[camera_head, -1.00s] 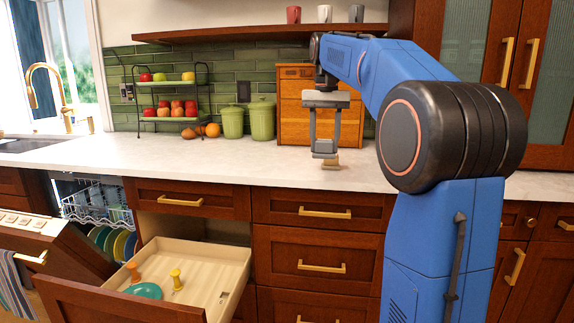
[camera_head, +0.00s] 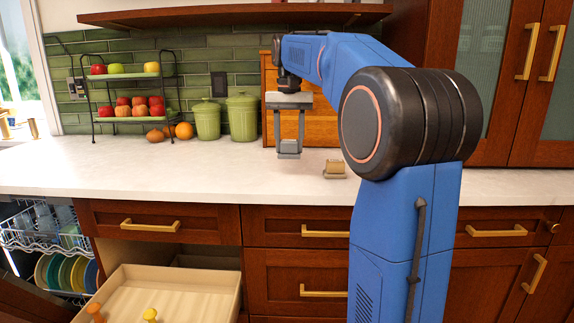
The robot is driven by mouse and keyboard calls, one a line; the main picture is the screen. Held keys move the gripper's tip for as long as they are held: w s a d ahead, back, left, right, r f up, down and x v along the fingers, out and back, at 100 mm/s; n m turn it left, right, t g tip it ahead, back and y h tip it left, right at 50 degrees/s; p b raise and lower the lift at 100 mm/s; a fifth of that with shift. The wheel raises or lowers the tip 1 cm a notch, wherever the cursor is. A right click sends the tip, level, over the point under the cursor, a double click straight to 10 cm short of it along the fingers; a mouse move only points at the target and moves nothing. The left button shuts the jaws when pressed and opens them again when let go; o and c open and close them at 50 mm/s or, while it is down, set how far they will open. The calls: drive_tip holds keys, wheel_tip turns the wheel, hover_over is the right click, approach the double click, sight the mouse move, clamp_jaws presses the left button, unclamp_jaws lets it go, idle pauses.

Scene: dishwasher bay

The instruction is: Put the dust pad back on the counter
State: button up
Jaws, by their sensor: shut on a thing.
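My gripper (camera_head: 289,148) hangs fingers down over the back part of the white counter (camera_head: 180,172), in front of the wooden box. Its fingertips are shut on a small grey piece, which I take to be the dust pad (camera_head: 289,156). It is small, and the fingers partly hide it, so its edges are hard to make out. I cannot tell whether it touches the counter. A small tan block (camera_head: 334,169) sits on the counter just right of the gripper, apart from it.
Two green canisters (camera_head: 242,117) and a fruit rack (camera_head: 130,97) stand at the back left. A wooden box (camera_head: 318,127) stands behind the gripper. Below, an open drawer (camera_head: 185,290) and dishwasher rack (camera_head: 45,228) stick out. The counter's left front is clear.

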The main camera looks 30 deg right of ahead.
sight(289, 140)
drive_tip(key=shift+f, duration=3.05)
drive_tip(key=o, duration=1)
drive_tip(key=shift+f, duration=0.1)
wheel_tip(289, 140, up, 12)
drive_tip(key=shift+r, duration=0.15)
